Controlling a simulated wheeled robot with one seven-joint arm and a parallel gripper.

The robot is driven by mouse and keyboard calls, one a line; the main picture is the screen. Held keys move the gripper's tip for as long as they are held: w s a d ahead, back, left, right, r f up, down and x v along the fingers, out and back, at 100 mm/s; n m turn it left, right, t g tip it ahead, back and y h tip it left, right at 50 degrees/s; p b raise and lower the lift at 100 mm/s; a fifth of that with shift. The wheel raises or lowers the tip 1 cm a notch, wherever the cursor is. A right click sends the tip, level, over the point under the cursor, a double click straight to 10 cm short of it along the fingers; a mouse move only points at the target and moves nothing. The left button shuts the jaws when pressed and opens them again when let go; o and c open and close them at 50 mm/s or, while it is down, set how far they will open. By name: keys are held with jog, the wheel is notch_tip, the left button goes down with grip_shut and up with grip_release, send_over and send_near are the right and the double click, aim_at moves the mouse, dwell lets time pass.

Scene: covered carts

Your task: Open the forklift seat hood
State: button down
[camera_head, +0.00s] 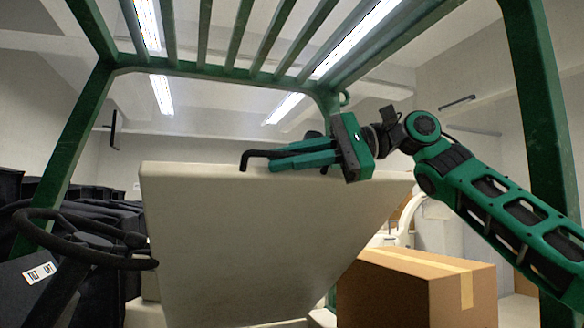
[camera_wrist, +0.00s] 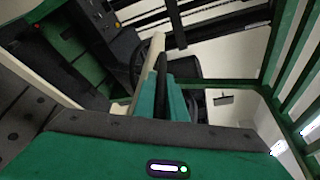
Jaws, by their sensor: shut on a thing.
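The forklift seat hood (camera_head: 250,240) is a large beige panel standing raised and tilted in the middle of the head view. My gripper (camera_head: 256,161) lies along its top edge, coming from the right, and is shut on that edge. In the wrist view the hood (camera_wrist: 153,52) shows as a narrow beige strip beside the teal and dark fingers of my gripper (camera_wrist: 163,75). The exact contact of the fingers on the panel is partly hidden.
The green overhead guard (camera_head: 190,70) with its bars frames the space above and at both sides. A black steering wheel (camera_head: 75,240) stands at the left. A cardboard box (camera_head: 385,290) sits right of the hood. Dark covered shapes (camera_head: 100,205) fill the left background.

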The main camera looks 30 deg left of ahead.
jog(key=c, duration=2.1)
grip_release()
jog(key=shift+s+d+r, duration=0.15)
jog(key=shift+s+r, duration=0.15)
jog(key=shift+r, duration=0.1)
jog(key=shift+o, duration=1.4)
jog(key=shift+s+d+r, duration=0.1)
jog(key=shift+s+d, duration=0.05)
jog(key=shift+s, duration=0.05)
jog(key=shift+w+f, duration=0.3)
jog(key=shift+w, duration=0.05)
